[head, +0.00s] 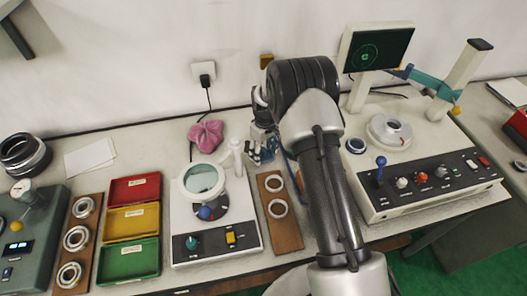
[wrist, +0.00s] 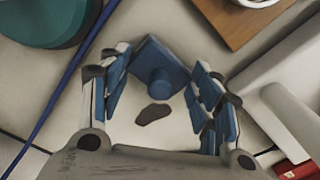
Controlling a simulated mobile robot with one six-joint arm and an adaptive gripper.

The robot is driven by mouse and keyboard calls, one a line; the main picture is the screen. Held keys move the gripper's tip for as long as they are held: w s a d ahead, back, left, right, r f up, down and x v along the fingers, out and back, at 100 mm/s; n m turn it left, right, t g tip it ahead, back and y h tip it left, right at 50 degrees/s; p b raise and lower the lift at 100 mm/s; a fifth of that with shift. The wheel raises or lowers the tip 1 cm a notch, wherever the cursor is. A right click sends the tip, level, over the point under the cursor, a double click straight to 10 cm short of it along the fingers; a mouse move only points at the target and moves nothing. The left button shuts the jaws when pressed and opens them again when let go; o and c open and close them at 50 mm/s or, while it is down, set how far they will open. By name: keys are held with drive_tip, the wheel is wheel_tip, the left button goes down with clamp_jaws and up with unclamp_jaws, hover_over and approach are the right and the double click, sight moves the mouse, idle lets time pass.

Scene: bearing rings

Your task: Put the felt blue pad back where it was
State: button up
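The blue pad (wrist: 150,55) is a flat square block with a round stub handle (wrist: 160,82), seen in the wrist view on the pale bench. My gripper (wrist: 158,85) is over it, its blue-lined fingers spread on either side. The fingers are apart from the handle and close to the block's side corners; whether they touch the corners is unclear. In the head view my gripper (head: 262,146) is low behind the wooden ring board, and the pad cannot be told apart from the fingers there.
A dark spot (wrist: 153,114) marks the bench beside the pad. A wooden board (head: 279,233) with two rings, a magnifier station (head: 215,248) and a pink cloth (head: 206,134) lie nearby. A console (head: 430,190) stands at right. A blue cord (wrist: 62,92) passes left of my fingers.

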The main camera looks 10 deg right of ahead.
drive_tip(key=o, duration=0.4)
drive_tip(key=shift+c, duration=0.2)
drive_tip(key=shift+r, duration=0.1)
wheel_tip(320, 180, up, 12)
drive_tip(key=p, duration=0.4)
wheel_tip(320, 180, up, 11)
drive_tip(key=m+t, duration=0.1)
hover_over(264, 150)
drive_tip(key=s, duration=0.4)
drive_tip(key=s+r+m+t, duration=0.1)
drive_tip(key=s+r+m, duration=0.1)
drive_tip(key=s+r, duration=0.75)
drive_tip(key=s+r+m+t, duration=0.1)
drive_tip(key=s+r, duration=0.1)
drive_tip(key=s, duration=0.9)
drive_tip(key=s+r+m+t, duration=0.1)
drive_tip(key=s+r+m, duration=0.1)
drive_tip(key=s, duration=0.9)
drive_tip(key=shift+s+t, duration=0.3)
